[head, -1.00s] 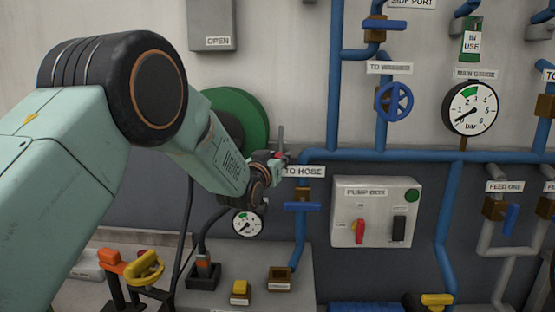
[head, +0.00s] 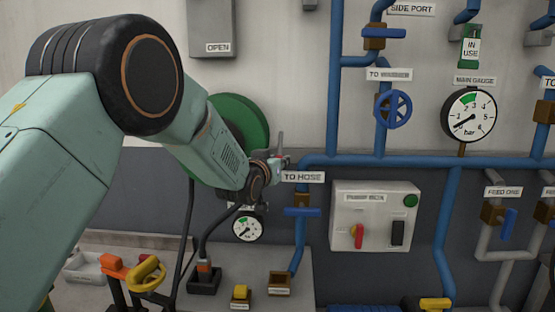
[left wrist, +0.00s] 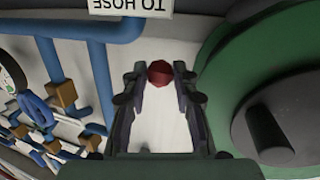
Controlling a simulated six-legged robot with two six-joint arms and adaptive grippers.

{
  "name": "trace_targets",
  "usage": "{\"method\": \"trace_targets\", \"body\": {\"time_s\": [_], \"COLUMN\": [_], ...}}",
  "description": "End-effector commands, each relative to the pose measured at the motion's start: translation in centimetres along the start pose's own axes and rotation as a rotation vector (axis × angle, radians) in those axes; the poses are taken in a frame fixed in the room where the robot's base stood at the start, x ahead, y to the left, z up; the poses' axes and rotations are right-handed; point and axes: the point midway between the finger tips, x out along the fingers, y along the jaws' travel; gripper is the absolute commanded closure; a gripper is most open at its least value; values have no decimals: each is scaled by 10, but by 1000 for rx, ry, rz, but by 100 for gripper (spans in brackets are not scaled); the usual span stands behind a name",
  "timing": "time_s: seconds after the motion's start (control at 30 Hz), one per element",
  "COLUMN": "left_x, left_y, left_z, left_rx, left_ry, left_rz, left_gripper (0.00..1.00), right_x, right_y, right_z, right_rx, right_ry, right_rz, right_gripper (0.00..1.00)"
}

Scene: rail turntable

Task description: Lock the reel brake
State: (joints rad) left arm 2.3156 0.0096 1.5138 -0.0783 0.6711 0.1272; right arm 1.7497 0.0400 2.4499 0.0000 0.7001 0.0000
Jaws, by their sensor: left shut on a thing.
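The green hose reel (head: 243,116) is on the wall, partly hidden behind my left arm. It also shows at the right of the left wrist view, with its green disc (left wrist: 222,72) and dark grey hub (left wrist: 277,133). My left gripper (head: 279,163) is beside the reel's right edge. In the left wrist view, a red knob (left wrist: 159,72) sits between the tips of my left gripper (left wrist: 159,82), which is shut on it. The knob's shaft and any brake marking are hidden. My right gripper is not in view.
Blue pipes run right of my gripper, with a blue hose valve (head: 301,211) below the TO HOSE sign (head: 303,177). A pressure gauge (head: 248,226) hangs below my wrist. A pump box (head: 375,216) is farther right. Orange and yellow handles (head: 146,272) stand at lower left.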

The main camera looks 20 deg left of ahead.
Motion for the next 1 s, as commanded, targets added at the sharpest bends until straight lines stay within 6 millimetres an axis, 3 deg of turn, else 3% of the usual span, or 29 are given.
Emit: {"method": "trace_targets", "body": {"time_s": [0.1, 0.5, 1.0], "left_x": [-5, -16, -17], "left_y": [2, 7, 8], "left_z": [-12, -53, -74], "left_rx": [-6, -5, -5], "left_ry": [-23, -5, -3], "left_rz": [-1, 0, 0], "left_gripper": [100, 100, 100], "right_x": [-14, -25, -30], "right_y": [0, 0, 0], "right_z": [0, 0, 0], "right_rx": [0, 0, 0], "right_ry": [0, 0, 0], "right_rz": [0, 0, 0], "right_gripper": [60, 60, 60]}}
